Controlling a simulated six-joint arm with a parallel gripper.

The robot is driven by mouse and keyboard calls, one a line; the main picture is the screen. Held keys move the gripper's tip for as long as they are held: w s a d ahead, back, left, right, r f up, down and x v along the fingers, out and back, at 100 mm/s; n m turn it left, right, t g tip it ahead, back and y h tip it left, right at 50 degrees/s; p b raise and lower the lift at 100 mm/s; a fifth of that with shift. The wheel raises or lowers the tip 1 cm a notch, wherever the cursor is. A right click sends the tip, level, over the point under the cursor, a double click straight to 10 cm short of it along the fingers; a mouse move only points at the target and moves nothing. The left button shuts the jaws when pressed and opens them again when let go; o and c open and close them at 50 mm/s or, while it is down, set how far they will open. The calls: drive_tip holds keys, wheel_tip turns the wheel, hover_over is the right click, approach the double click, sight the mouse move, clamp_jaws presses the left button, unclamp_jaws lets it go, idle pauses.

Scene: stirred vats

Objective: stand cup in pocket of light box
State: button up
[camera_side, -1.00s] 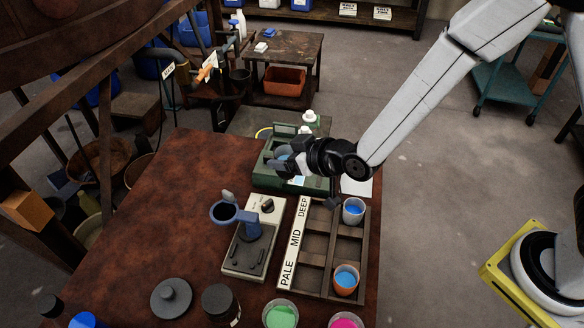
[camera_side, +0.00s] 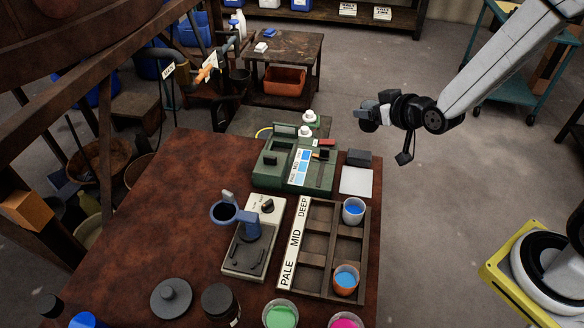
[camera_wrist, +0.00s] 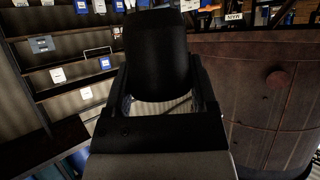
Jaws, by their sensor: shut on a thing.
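My gripper (camera_side: 369,116) is raised over the floor, to the right of and above the light box. It is shut on a cup (camera_wrist: 160,60), which looks dark and rounded between the two fingers in the wrist view. The cup's contents are hidden. The green light box (camera_side: 262,172) stands on the far end of the table, with a strip of blue swatches (camera_side: 299,167) on its top. A dark recess (camera_side: 320,154) shows right of the swatches; I cannot tell if it is the pocket. No cup stands on the box.
A dark block (camera_side: 358,158) and white sheet (camera_side: 356,181) lie right of the box.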

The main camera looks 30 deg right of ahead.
drive_tip(key=shift+a, duration=0.1)
drive_tip(key=w+a+f+n+y, duration=0.1)
drive_tip(key=a+y, duration=0.1)
drive_tip(key=a, duration=0.6)
drive_tip(key=shift+w+a+f+n, duration=0.25)
drive_tip(key=shift+w+a+n, duration=0.1)
drive_tip(key=shift+a+n, duration=0.05)
drive_tip(key=a, duration=0.3)
drive_tip(key=a+f+n+y, duration=0.1)
drive_tip(key=a, duration=0.3)
drive_tip(key=a+f+n+y, duration=0.1)
drive_tip(key=a, duration=0.2)
drive_tip(key=shift+s+a, duration=0.15)
drive_tip(key=shift+s, duration=0.05)
drive_tip(key=s+a+f+n+y, duration=0.1)
drive_tip(key=s+a, duration=0.1)
drive_tip(key=a, duration=0.3)
drive_tip(key=s+a+f+n+g+y, duration=0.1)
drive_tip(key=s+a, duration=0.1)
drive_tip(key=a, duration=0.3)
drive_tip(key=s+a+f+n+g, duration=0.1)
drive_tip(key=s+a, duration=0.1)
drive_tip(key=a, duration=0.3)
drive_tip(key=shift+a+f+y, duration=0.25)
drive_tip(key=shift+a+y, duration=0.15)
drive_tip(key=shift+f, duration=2.9)
drive_tip(key=shift+f, duration=0.1)
drive_tip(key=shift+f, duration=1.8)
drive_tip(key=shift+f, duration=0.2)
